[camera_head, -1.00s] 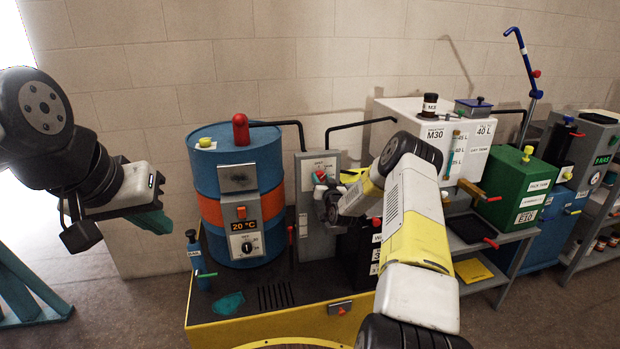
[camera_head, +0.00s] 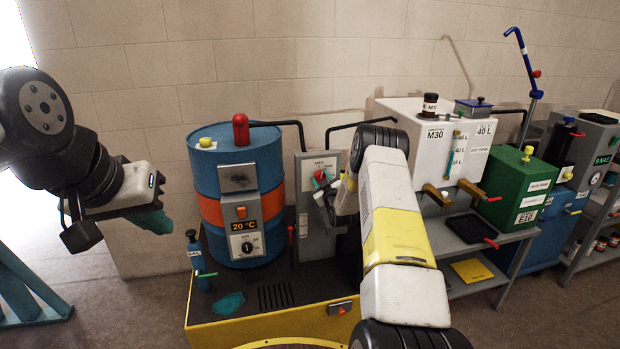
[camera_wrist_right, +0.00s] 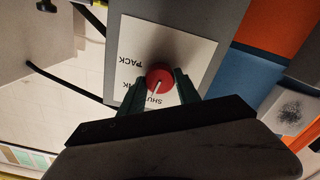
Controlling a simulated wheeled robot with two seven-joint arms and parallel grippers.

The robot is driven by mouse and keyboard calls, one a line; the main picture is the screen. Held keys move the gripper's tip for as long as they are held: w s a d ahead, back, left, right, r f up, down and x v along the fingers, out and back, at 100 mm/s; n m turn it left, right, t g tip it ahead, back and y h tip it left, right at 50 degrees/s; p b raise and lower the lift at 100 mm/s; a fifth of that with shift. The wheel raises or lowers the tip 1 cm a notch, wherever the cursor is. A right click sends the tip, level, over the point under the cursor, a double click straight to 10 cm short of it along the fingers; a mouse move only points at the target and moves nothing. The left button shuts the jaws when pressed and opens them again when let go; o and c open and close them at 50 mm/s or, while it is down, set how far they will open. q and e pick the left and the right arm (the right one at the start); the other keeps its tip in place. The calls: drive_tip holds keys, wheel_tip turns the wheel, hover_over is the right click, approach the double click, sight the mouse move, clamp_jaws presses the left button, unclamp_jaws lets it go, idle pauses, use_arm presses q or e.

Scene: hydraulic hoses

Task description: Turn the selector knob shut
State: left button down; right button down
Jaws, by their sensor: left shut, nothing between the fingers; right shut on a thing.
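The red selector knob (camera_head: 320,177) sits on a white label plate on the upright grey panel (camera_head: 308,240). In the right wrist view the knob (camera_wrist_right: 160,74) is between the dark green fingers of my right gripper (camera_wrist_right: 160,88), which is shut on it. A pale line on the knob points toward the partly covered lettering "SHU" on the plate (camera_wrist_right: 197,60); "PACK" is also readable there, upside down. In the head view my right gripper (camera_head: 325,186) partly covers the plate. My left gripper (camera_head: 155,220) is shut and empty at the left, away from the panel.
A blue drum (camera_head: 235,175) with an orange band stands left of the panel on a yellow-edged base (camera_head: 270,328). A white tank (camera_head: 420,150) and green tank (camera_head: 520,185) stand to the right. Black pipes run along the wall above the panel.

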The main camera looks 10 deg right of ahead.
drive_tip(key=shift+f+n, duration=0.1)
drive_tip(key=shift+n, duration=0.9)
drive_tip(key=c, duration=0.9)
unclamp_jaws()
drive_tip(key=shift+o, duration=0.2)
drive_tip(key=shift+s, duration=0.15)
drive_tip(key=s, duration=0.7)
drive_tip(key=shift+s+d, duration=0.15)
drive_tip(key=shift+s, duration=0.15)
